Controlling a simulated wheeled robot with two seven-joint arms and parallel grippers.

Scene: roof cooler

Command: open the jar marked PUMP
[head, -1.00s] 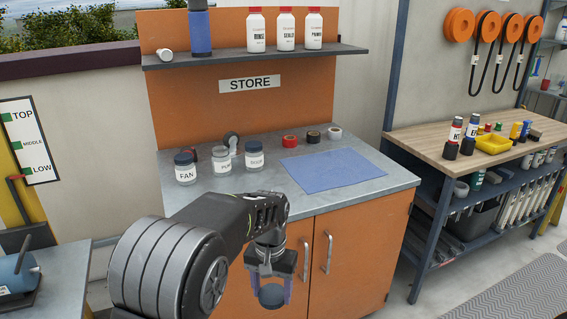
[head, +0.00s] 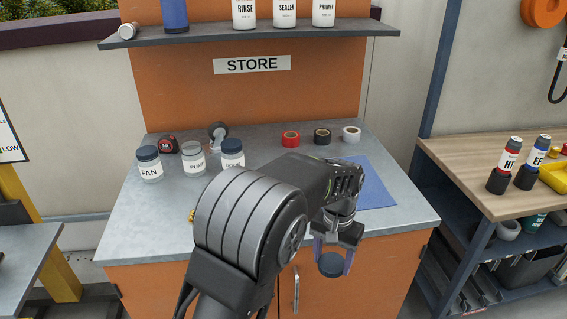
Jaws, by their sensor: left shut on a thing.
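The jar marked PUMP (head: 194,162) stands upright on the grey bench top between the jar marked FAN (head: 149,165) and a third jar (head: 232,154). The PUMP jar is clear, with no dark lid on top; FAN and the third jar have dark lids. The third jar's label is partly hidden by my arm. My left gripper (head: 332,262) is shut on a dark round lid (head: 331,264), held in front of the bench's front edge, well to the right of the PUMP jar. My right gripper is not in view.
A blue mat (head: 376,188) lies on the bench's right, partly behind my arm. Tape rolls in red (head: 291,139), black (head: 322,136) and white (head: 352,134) sit behind it. A tape measure (head: 168,145) is behind the jars. A shelf (head: 260,34) with bottles hangs above.

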